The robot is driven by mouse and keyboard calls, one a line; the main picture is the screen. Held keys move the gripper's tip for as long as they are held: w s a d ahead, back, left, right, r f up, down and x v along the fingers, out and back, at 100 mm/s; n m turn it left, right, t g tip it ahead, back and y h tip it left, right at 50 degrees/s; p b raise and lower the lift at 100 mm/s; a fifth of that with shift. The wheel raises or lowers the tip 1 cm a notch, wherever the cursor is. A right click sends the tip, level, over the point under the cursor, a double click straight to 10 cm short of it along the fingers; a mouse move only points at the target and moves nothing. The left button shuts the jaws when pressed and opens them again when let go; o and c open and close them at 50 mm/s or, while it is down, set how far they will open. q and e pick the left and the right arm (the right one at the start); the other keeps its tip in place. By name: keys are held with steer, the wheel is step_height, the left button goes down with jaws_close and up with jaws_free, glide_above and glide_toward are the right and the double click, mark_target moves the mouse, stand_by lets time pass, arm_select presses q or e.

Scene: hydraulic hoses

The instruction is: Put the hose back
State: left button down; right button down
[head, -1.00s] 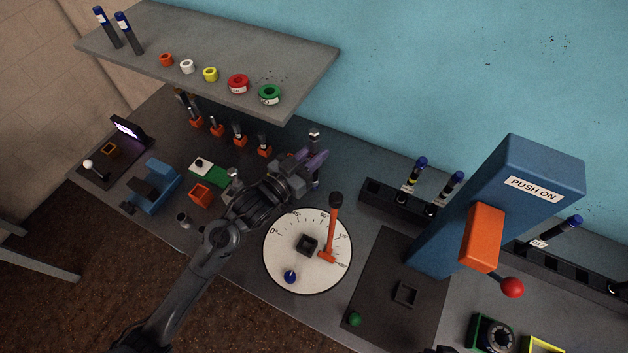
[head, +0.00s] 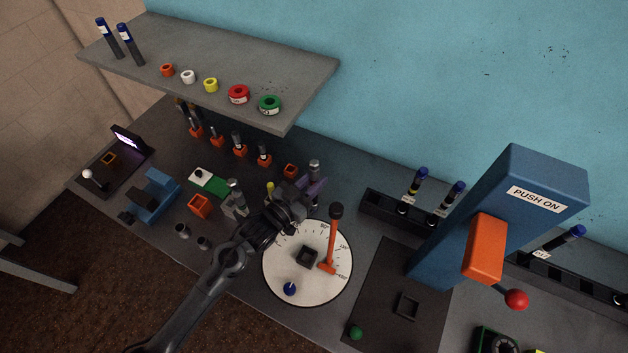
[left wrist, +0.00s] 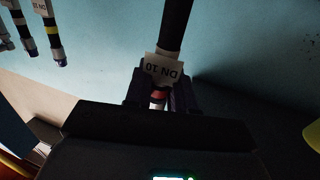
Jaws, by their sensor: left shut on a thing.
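My left gripper (head: 312,189) is shut on a dark hose (head: 314,168), which it holds roughly upright over the bench, just behind the round dial plate. The hose's metal end points up in the head view. In the left wrist view the hose (left wrist: 176,28) is black, with a white "DN 10" label and a reddish band between the fingers (left wrist: 162,92). Its lower end is mostly hidden by the gripper in the head view. A black rack (head: 376,207) to the right holds hoses with blue ends (head: 417,181). My right gripper is out of view.
A blue press (head: 535,220) stands right. A grey shelf (head: 190,60) overhangs the back left.

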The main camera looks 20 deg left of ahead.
arm_select(q)
steer(key=shift+f, duration=0.1)
steer(key=c, duration=1)
jaws_free()
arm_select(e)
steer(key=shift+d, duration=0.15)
arm_select(q)
steer(key=shift+o, duration=0.2)
